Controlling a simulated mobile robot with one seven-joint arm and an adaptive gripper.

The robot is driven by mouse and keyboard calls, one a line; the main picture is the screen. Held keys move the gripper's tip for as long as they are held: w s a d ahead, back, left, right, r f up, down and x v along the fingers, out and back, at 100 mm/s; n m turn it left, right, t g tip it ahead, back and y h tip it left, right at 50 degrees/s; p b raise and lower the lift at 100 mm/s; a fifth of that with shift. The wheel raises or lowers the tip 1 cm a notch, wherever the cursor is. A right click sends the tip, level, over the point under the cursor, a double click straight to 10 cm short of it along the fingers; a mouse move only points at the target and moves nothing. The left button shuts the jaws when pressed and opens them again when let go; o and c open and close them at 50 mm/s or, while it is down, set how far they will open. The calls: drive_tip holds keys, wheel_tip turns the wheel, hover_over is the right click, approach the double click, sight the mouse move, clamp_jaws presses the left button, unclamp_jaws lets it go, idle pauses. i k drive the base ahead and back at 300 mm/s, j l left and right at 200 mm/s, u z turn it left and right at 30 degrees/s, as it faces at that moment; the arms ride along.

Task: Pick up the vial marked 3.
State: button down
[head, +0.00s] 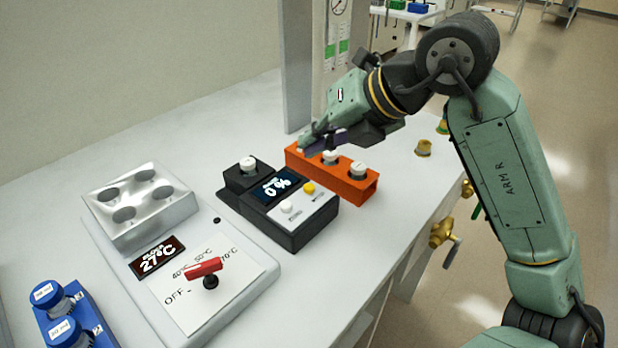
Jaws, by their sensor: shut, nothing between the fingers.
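An orange rack (347,190) stands on the bench and holds small white-capped vials. One vial (358,168) is at its near right end and another vial (330,157) is in its middle. Something pale at its far left end is mostly hidden by my gripper. A further white-capped vial (247,163) sits in the black device (290,232). The marks on the caps are too small to read, so I cannot tell which vial is 3. My gripper (308,141) is shut and empty, over the far left end of the rack. I cannot tell whether it touches anything there.
A heater block (150,235) with empty wells, a 27°C display and a red knob (205,267) stands at left. A blue rack (90,310) with blue-capped bottles is at lower left. A grey post (297,65) rises behind the orange rack. Brass valves (441,232) line the bench's right edge.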

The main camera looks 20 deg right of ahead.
sight(247, 164)
drive_tip(key=k+l, duration=0.75)
drive_tip(key=l, duration=0.2)
